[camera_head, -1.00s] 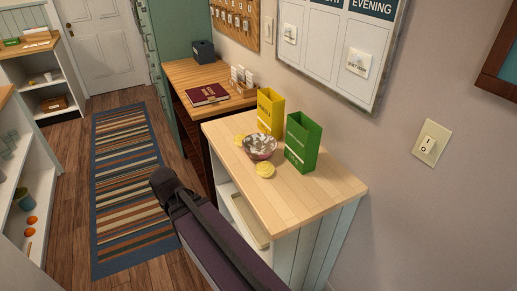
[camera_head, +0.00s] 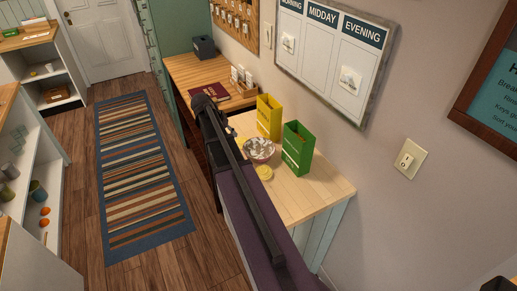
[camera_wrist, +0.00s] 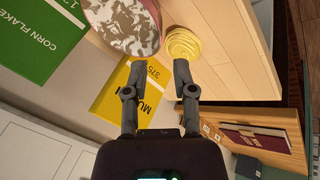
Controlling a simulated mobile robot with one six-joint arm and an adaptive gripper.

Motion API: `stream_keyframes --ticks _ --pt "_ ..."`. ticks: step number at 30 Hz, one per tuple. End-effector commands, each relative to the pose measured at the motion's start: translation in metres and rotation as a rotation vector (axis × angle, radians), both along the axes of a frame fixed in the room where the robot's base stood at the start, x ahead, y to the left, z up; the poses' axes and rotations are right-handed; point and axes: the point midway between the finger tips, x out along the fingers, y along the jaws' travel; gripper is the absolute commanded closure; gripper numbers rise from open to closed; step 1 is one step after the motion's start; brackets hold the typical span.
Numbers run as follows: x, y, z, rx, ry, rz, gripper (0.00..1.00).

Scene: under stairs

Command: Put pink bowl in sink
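The pink bowl (camera_head: 259,150), with a mottled white-and-brown inside, stands on a wooden counter (camera_head: 312,187) in the head view. In the wrist view the bowl (camera_wrist: 126,24) is at the top, partly cut off, beyond my fingertips. My gripper (camera_wrist: 160,70) is open and empty in the wrist view, with its fingers spread and apart from the bowl. In the head view my arm covers part of the counter's left side, and the fingers cannot be made out. No sink is visible in either view.
A yellow box (camera_head: 268,117) and a green box (camera_head: 298,148) stand behind the bowl. A desk with a dark red book (camera_head: 209,92) adjoins the counter. The counter's front right is clear.

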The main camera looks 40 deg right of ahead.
Motion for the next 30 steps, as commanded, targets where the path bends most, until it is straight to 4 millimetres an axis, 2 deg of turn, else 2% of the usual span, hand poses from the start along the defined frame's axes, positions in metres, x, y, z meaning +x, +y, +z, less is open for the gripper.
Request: stream_keyframes --ticks 16,30 --pt "0.0 -0.004 -0.003 -0.005 0.0 -0.008 0.65" --pt "-0.006 -0.019 -0.036 -0.004 -0.001 -0.007 0.65"
